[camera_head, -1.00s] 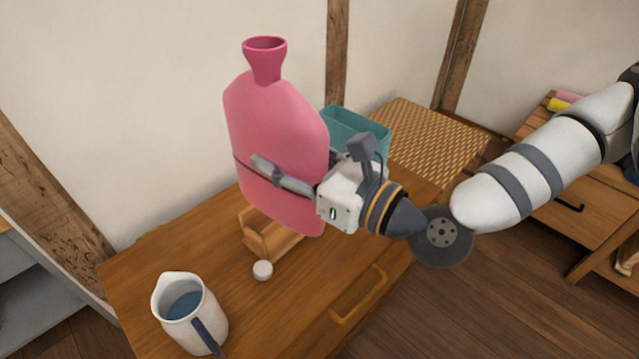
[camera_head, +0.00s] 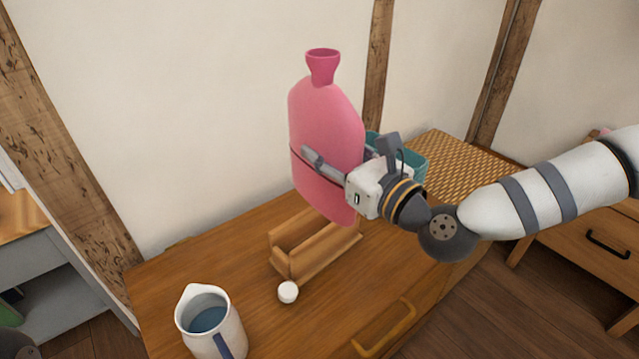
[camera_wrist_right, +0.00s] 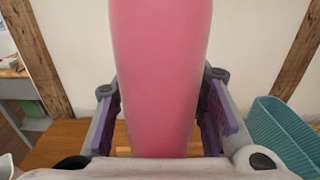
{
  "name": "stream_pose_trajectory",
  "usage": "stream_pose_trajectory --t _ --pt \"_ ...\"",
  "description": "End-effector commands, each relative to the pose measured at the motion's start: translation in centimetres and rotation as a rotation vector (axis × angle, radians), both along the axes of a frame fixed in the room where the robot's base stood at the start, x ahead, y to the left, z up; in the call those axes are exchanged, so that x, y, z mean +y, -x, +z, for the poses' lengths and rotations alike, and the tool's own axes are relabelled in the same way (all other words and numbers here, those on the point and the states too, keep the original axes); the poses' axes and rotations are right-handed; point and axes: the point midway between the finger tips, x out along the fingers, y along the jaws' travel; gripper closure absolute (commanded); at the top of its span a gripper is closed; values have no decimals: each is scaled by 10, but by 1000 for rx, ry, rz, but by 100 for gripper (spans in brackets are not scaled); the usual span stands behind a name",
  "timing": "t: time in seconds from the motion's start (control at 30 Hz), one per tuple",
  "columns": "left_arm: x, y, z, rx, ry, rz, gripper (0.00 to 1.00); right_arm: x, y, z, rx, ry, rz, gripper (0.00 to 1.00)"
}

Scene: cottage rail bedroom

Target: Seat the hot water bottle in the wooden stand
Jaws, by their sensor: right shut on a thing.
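The pink hot water bottle (camera_head: 325,125) is upright with its open neck at the top. My right gripper (camera_head: 328,168) is shut on its lower body and holds it above the table. The bottle also fills the middle of the right wrist view (camera_wrist_right: 162,75), between the two fingers (camera_wrist_right: 160,115). The wooden stand (camera_head: 300,255) is an open trough on the dresser top, below the bottle and partly behind it in the head view. The bottle's lower edge overlaps the stand's far right part in the picture; I cannot tell the exact gap. My left gripper is out of view.
A small white cap (camera_head: 288,292) lies just in front of the stand. A white jug (camera_head: 212,325) with blue liquid stands at front left. A teal basket (camera_head: 410,160) stands behind my right gripper and also shows in the wrist view (camera_wrist_right: 285,135). The dresser top (camera_head: 165,275) is bare at left.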

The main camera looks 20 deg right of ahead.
Motion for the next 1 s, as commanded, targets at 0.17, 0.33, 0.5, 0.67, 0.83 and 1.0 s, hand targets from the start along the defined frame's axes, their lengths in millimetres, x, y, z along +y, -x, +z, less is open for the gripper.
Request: stream_pose_trajectory --t 0.17,0.33,0.5,0.67,0.83,1.0 --pt "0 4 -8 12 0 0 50 0 -23 -34 5 1 2 100" --pt "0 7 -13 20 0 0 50 0 -38 -60 8 1 1 100" --pt "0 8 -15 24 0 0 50 0 -37 -75 2 0 2 100" --pt "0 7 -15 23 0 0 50 0 -37 -74 1 -1 2 100" --pt "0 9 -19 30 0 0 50 0 -37 -80 4 -1 2 100" --pt "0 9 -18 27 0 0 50 0 -37 -78 4 0 2 42"
